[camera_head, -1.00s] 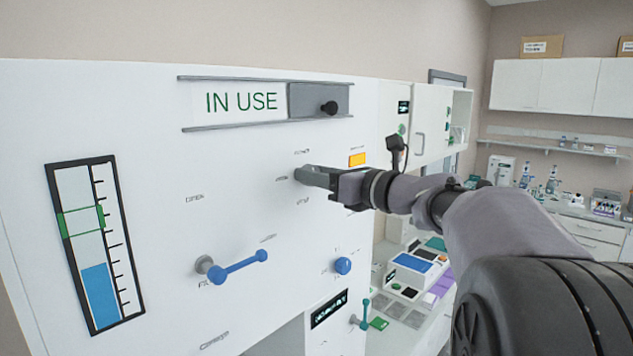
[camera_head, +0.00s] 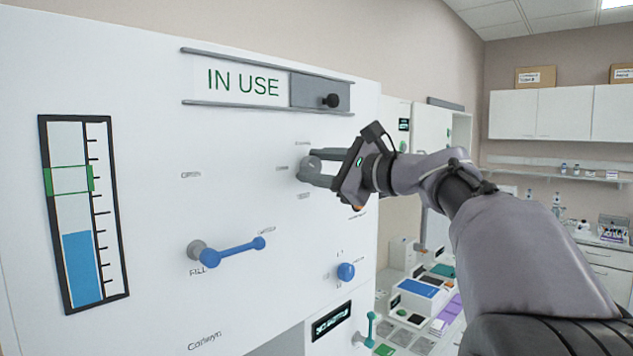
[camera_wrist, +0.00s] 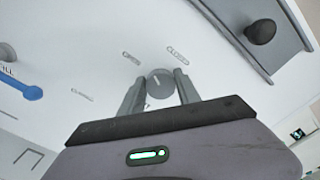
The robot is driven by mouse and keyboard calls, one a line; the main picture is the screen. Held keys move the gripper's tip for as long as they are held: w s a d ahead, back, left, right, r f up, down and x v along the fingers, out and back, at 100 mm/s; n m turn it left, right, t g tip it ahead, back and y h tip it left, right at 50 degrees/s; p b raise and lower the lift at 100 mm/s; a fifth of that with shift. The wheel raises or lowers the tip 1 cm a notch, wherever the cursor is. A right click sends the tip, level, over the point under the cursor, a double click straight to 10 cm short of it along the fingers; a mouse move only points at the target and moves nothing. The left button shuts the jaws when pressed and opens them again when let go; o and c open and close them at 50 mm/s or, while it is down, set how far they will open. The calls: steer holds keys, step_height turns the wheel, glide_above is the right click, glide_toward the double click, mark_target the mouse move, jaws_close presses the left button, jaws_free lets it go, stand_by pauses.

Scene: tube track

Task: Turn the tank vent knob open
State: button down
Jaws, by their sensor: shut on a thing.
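The tank vent knob (camera_wrist: 159,83) is a round grey dial with a light pointer line, on the white panel (camera_head: 230,145). In the wrist view it sits between the two fingers of my gripper (camera_wrist: 158,92), with small labels around it. In the head view my gripper (camera_head: 318,168) reaches the panel from the right, its fingers shut on the grey knob (camera_head: 310,166). The fingers hide part of the knob there. The labels are too small to read surely.
Above is an IN USE sign (camera_head: 243,83) with a dark slider knob (camera_head: 332,100). Below are a blue lever (camera_head: 235,251) and a small blue knob (camera_head: 346,271). A level gauge (camera_head: 84,212) is at the left. A bench with equipment lies at the right.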

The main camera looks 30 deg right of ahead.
steer(key=n+b, duration=0.3)
steer(key=n, duration=0.2)
steer(key=shift+f+b, duration=0.15)
steer(key=shift+b, duration=0.2)
steer(key=shift+n, duration=0.3)
steer(key=c, duration=0.9)
jaws_free()
steer(key=shift+o, duration=0.2)
steer(key=b+v, duration=0.2)
steer(key=v, duration=1.5)
steer(key=shift+s, duration=0.25)
